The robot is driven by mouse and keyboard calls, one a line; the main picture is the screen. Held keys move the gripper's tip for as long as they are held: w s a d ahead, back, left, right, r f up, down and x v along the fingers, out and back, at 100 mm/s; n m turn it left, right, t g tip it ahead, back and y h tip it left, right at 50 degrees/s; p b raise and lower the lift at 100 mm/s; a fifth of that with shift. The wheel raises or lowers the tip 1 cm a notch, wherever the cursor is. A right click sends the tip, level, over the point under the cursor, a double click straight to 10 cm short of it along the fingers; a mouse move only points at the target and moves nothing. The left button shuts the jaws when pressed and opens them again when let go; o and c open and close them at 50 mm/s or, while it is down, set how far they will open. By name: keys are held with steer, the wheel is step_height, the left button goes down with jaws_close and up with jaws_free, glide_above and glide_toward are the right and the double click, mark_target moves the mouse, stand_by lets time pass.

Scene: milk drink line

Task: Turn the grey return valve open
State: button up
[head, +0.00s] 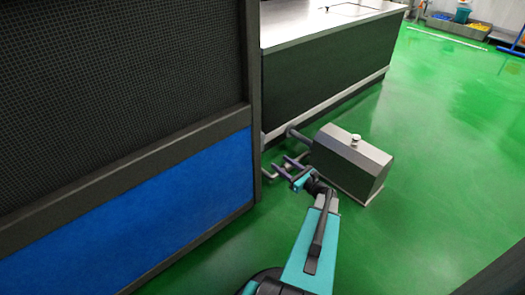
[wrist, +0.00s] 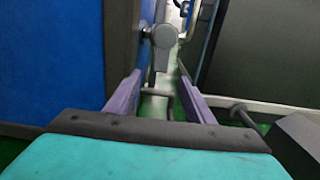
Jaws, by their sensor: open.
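A grey round-ended fitting (wrist: 163,36), which looks like the return valve, sticks out beside the dark post of the blue panel in the wrist view. I cannot tell its handle position. My gripper (wrist: 160,76) is open, with its two purple fingers apart and nothing held between them. The fitting appears beyond the fingertips, nearly in line with the gap, and I see no contact. In the head view my gripper (head: 283,164) is low, between the blue panel and the grey box. Grey pipework there is partly hidden by the fingers.
The blue panel (head: 170,200) with its dark frame stands close on the left. A grey box (head: 350,165) sits on the floor at right, joined by a pipe (head: 298,134) towards the dark counter (head: 325,75). The green floor (head: 440,150) is clear further right.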

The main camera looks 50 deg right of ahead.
steer(key=w+d+b, duration=0.1)
steer(key=w+b, duration=0.3)
steer(key=w, duration=0.9)
steer(key=shift+w, duration=0.25)
jaws_close()
steer(key=shift+s, duration=0.15)
